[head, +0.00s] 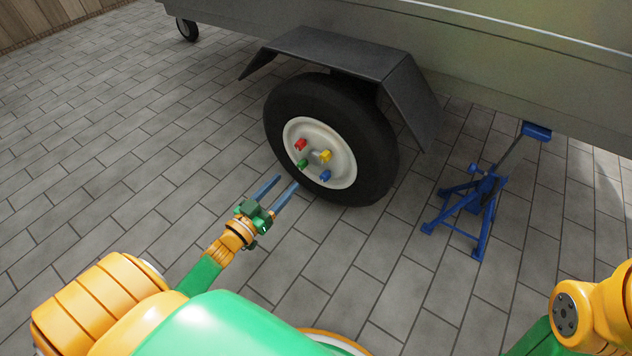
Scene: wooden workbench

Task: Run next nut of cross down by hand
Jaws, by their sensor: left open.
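The wheel has a black tyre (378,165) and a pale rim (340,160). Coloured nuts sit around the hub (320,157): a red nut (301,144) at upper left, a yellow nut (325,156) at right, a green nut (302,164) at lower left and a blue nut (325,175) at lower right. How far each nut is run down is too small to tell. My left gripper (281,186) is open and empty, with its two fingers apart, below and left of the rim and pointing towards it. My right gripper is out of view; part of my right arm shows at lower right.
A grey trailer body (520,60) with a dark mudguard (340,52) overhangs the wheel. A blue jack stand (486,190) stands right of the wheel under the trailer. A small jockey wheel (187,30) is far left. The paved ground (130,150) at left is clear.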

